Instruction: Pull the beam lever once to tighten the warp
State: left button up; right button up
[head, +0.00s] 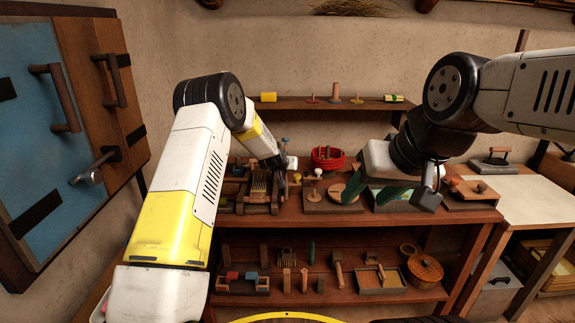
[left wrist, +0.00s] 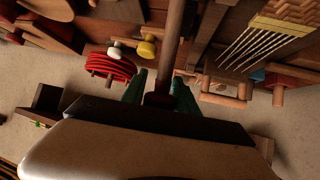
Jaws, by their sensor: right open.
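The small loom with pale warp threads (head: 258,187) stands on the worktop at the middle left. Its threads also show at upper right in the left wrist view (left wrist: 250,45). A wooden rod (left wrist: 173,40), which looks like the beam lever, runs between the green fingers of my left gripper (left wrist: 160,88), with a dark red end near the palm. I cannot tell whether the fingers press on it. In the head view my left gripper (head: 288,166) is beside the loom, its fingers mostly hidden. My right gripper (head: 377,190) is open and empty over the worktop, right of the loom.
A narrow shelf (head: 300,104) is behind, and a lower shelf (head: 330,290) holds several small items. A blue cabinet door (head: 35,130) is at left. A pale table (head: 535,197) at right has free room.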

pick_arm(q)
jog(key=o, duration=0.3)
jog(key=shift+f, duration=0.35)
jog(key=shift+r, duration=0.2)
jog(key=shift+r, duration=0.15)
jog(key=v, duration=0.7)
jog(key=shift+s, duration=0.3)
jog(key=shift+a+r, duration=0.1)
